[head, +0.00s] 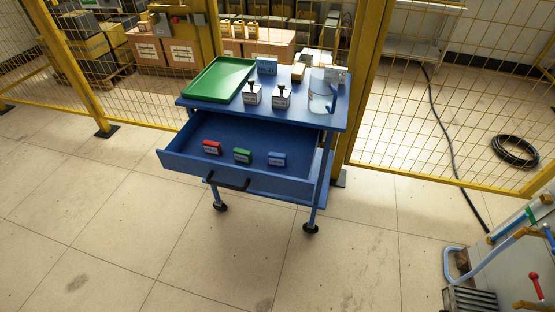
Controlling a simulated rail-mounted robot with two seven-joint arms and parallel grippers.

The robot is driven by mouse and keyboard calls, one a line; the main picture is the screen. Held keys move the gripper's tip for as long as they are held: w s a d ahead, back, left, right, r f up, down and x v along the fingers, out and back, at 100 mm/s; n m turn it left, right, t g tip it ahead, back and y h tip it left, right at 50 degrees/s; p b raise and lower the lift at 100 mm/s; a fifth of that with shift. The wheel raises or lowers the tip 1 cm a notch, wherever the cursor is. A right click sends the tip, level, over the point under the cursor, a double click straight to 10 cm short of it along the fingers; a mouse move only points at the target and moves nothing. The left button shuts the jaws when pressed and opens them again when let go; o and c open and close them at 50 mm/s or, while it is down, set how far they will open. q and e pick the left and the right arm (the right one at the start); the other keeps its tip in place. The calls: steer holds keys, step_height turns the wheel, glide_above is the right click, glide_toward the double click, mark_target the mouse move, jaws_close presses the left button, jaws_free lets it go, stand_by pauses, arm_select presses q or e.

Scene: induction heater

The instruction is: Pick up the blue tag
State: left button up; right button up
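A small blue tag (277,160) with a pale label stands in the open drawer (235,130) of a blue cart, at the right of a row of three. A green tag (242,156) is in the middle of the row and a red tag (212,147) is at its left. The tags are apart from each other. A larger blue block (267,65) with a label sits at the back of the cart top. Neither of my grippers shows in the head view.
The cart top holds a green tray (219,78), two white blocks with black knobs (252,96) and a clear container (320,98). A yellow mesh fence (455,110) stands behind. Equipment (500,270) fills the lower right. The floor in front is clear.

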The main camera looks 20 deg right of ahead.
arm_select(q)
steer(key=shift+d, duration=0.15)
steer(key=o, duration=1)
